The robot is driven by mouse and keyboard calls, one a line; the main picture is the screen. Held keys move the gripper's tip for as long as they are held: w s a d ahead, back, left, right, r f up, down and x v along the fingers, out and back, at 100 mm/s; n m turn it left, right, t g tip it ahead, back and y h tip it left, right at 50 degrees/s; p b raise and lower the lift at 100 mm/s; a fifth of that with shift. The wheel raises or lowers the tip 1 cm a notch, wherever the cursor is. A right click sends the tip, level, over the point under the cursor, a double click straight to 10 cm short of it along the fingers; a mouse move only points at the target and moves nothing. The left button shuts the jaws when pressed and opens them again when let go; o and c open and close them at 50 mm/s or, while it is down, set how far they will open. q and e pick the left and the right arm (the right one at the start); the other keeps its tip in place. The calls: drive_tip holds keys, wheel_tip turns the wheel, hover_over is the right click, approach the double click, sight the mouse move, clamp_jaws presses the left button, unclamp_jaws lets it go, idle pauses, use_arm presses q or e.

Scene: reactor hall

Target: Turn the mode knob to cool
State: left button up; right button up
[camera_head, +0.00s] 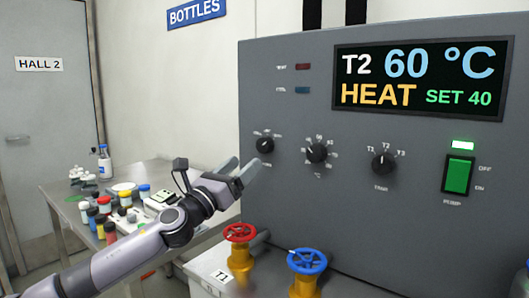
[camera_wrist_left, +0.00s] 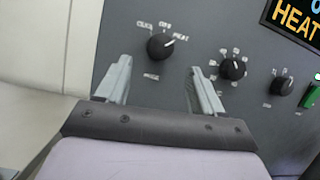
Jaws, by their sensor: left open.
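The mode knob (camera_head: 265,145) is the small black leftmost knob on the grey control panel (camera_head: 300,215). In the left wrist view the knob (camera_wrist_left: 160,46) has marks above it that seem to read COOL, OFF and HEAT, and its white pointer line aims up and right, towards HEAT. The display (camera_head: 420,79) shows T2, 60 °C, HEAT and SET 40. My left gripper (camera_head: 240,170) is open and empty, below and left of the knob. In the left wrist view its fingers (camera_wrist_left: 160,76) point towards the knob, apart from it. My right gripper is out of view.
A setpoint knob (camera_head: 317,152), a tank knob (camera_head: 384,162) and a green pump switch (camera_head: 458,176) sit right of the mode knob. Red (camera_head: 240,233) and blue (camera_head: 307,261) valve wheels stand below. A table (camera_head: 65,205) with several bottles is at the left.

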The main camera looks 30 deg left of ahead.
sight(261, 148)
use_arm(q)
drive_tip(key=p+x, duration=0.1)
drive_tip(key=x, duration=0.4)
drive_tip(key=shift+r+p, duration=0.15)
drive_tip(key=shift+p, duration=0.2)
drive_tip(key=shift+w+d+r, duration=0.1)
drive_tip(key=shift+w+r, duration=0.1)
drive_tip(key=shift+w, duration=0.5)
drive_tip(key=c, duration=1.1)
